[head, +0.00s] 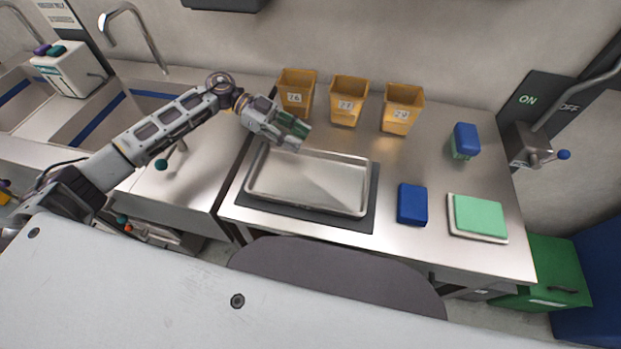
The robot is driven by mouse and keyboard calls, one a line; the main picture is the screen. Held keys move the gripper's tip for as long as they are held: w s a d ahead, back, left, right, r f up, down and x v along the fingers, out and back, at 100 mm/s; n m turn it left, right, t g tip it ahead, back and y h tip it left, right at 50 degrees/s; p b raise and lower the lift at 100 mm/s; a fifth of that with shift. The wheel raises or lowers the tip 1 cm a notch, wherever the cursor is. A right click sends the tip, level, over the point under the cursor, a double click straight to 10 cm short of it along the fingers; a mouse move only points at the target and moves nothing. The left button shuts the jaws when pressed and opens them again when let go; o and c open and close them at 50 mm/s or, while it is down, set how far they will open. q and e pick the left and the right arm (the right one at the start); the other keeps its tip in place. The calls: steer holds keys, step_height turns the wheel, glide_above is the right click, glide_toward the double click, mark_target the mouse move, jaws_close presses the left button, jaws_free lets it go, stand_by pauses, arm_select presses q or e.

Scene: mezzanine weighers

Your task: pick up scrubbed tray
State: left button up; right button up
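The tray (310,181) is a shallow, empty metal tray with a raised rim. It lies flat on a dark mat (300,217) on the steel counter. My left gripper (296,138) is over the tray's far left corner, with a green part or object at its front. From this view I cannot tell whether it touches the tray rim or whether its fingers are open. My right gripper does not show.
Several yellow bins (347,100) stand behind the tray. To the right are a blue block (412,204), a green pad on a white board (478,217) and a blue-and-green stack (465,141). A sink (125,115) is at left. A lever (540,155) is on the right wall.

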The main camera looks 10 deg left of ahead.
mark_target(316, 158)
arm_select(q)
steer(key=shift+d+f, duration=0.15)
steer(key=shift+d, duration=0.2)
steer(key=shift+x, duration=2.75)
steer(key=shift+c, duration=0.4)
jaws_close()
